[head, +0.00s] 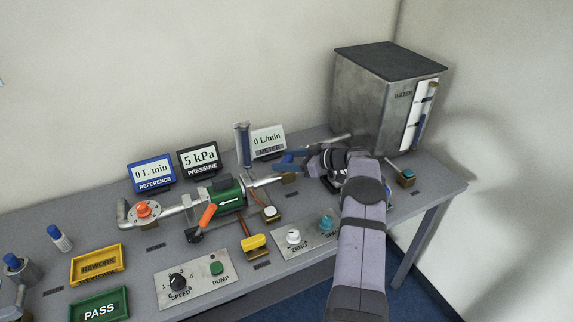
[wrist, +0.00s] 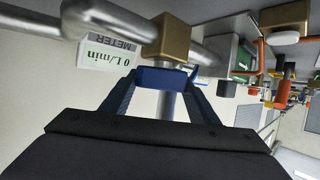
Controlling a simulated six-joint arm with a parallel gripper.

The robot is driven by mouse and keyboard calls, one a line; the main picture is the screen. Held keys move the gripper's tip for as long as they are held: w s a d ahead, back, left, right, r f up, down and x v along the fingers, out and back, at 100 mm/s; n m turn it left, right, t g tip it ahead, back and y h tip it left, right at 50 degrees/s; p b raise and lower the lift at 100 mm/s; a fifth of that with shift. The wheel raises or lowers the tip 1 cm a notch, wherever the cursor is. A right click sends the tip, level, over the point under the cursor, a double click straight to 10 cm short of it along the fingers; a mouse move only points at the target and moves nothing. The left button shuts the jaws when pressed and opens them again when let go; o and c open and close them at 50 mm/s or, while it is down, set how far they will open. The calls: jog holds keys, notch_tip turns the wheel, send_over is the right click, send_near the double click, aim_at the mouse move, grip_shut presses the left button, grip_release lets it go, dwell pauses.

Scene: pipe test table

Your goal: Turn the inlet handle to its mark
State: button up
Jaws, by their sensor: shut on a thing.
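The inlet handle looks like the blue bar (wrist: 162,78) held between my fingertips in the wrist view, right at the brass valve body (wrist: 174,38) on the metal pipe. My gripper (head: 290,159) is at the pipe run in front of the meter display in the head view; it also shows in the wrist view (wrist: 155,84). It is shut on the blue handle. In the head view the gripper and handle overlap in similar blue, so the handle's exact angle is unclear. I cannot make out the handle's mark.
A steel water tank (head: 364,98) stands behind my arm at the right. The meter display (head: 268,141) is close behind the gripper. A green pump (head: 225,194) and an orange-handled lever (head: 207,215) are to the left. A panel with knobs (head: 306,244) is in front.

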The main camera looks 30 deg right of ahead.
aim_at(286, 159)
jog(key=shift+n+y+b, duration=0.3)
dwell(0.4)
jog(key=o, duration=1)
jog(key=shift+o, duration=0.2)
jog(key=shift+r, duration=0.1)
notch_tip(286, 159, up, 10)
jog(key=shift+f+b, duration=0.1)
jog(key=shift+b, duration=1)
jog(key=shift+c, duration=0.2)
